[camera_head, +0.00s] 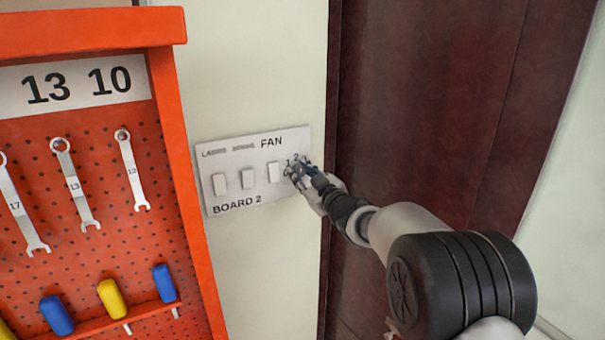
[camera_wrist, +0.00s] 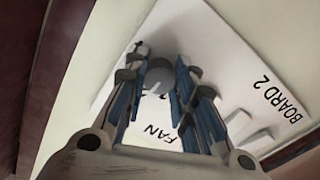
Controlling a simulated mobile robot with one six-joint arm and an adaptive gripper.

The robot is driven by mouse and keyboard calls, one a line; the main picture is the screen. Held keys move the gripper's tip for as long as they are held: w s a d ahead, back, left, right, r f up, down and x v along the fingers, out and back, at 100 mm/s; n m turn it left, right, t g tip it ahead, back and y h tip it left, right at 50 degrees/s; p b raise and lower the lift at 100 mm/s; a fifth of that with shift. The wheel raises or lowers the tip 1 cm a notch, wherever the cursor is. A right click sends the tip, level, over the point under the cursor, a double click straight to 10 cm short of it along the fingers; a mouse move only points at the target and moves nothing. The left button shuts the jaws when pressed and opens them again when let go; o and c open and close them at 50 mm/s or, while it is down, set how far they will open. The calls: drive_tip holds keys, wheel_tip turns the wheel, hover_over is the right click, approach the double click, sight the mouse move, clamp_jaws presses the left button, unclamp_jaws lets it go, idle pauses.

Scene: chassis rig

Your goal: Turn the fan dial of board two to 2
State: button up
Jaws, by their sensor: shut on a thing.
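Board two (camera_head: 236,203) is a pale wall panel marked "FAN" and "BOARD 2", with several white rocker switches. The fan dial (camera_wrist: 158,77) is a grey round knob in the wrist view, between my gripper's fingers. My gripper (camera_head: 298,172) reaches the right end of the board and is shut on the dial. It also shows in the wrist view (camera_wrist: 157,85). In the head view the gripper covers the dial; digits 1 and 2 show just above it. The dial's pointer is hidden, so I cannot tell its setting.
An orange pegboard rack (camera_head: 187,190) with hanging wrenches (camera_head: 75,185) and blue and yellow handled tools stands left of the board. A dark red-brown door (camera_head: 430,100) is on the right, behind my arm. Bare wall (camera_head: 265,265) lies below the board.

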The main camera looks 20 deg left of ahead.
idle(0.4)
drive_tip(key=o, duration=1.1)
drive_tip(key=shift+c, duration=0.2)
drive_tip(key=v, duration=1.2)
